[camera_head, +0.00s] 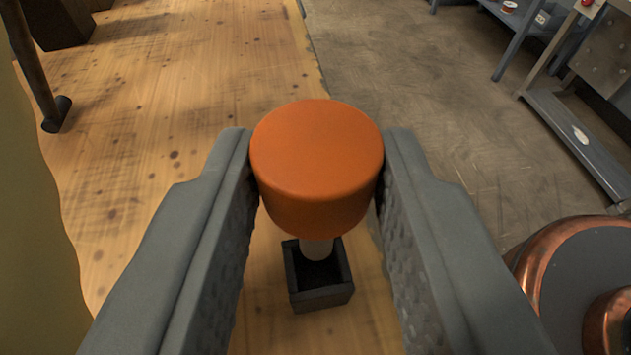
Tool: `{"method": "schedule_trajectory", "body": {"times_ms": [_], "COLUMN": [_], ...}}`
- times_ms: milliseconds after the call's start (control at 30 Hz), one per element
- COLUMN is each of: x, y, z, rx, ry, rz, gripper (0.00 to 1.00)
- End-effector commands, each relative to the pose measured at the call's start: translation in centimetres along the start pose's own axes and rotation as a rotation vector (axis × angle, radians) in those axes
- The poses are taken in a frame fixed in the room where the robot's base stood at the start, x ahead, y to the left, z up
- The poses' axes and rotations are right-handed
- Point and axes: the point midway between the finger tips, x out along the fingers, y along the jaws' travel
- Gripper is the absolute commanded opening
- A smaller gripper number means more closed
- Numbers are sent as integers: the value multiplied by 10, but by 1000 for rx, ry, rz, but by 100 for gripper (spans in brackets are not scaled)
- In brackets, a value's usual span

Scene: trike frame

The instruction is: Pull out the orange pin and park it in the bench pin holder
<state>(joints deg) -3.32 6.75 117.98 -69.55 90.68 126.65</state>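The orange pin (317,160) has a thick round orange head and a pale shaft below it. My gripper (317,175) has its two grey fingers on either side of the head, touching or nearly touching it, and the pin stands upright between them. Below the shaft is a small dark square holder (320,297) with an open top, on the wooden bench. The shaft's lower end is over or inside the holder's opening; I cannot tell how deep it sits, as the head hides part of it.
The wooden bench top (190,90) is mostly clear, with its right edge running beside the holder. A copper-coloured round part (575,280) is at the lower right. Grey metal shelving (580,140) stands on the floor beyond.

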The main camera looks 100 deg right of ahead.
Motion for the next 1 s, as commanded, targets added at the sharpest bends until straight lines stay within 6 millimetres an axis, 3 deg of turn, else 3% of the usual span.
{"method": "schedule_trajectory", "body": {"times_ms": [300, 1000], "x": [3, 3], "y": [0, 0], "z": [10, 11], "rx": [0, 0], "ry": [0, 0], "rz": [0, 0], "gripper": [7, 7]}}
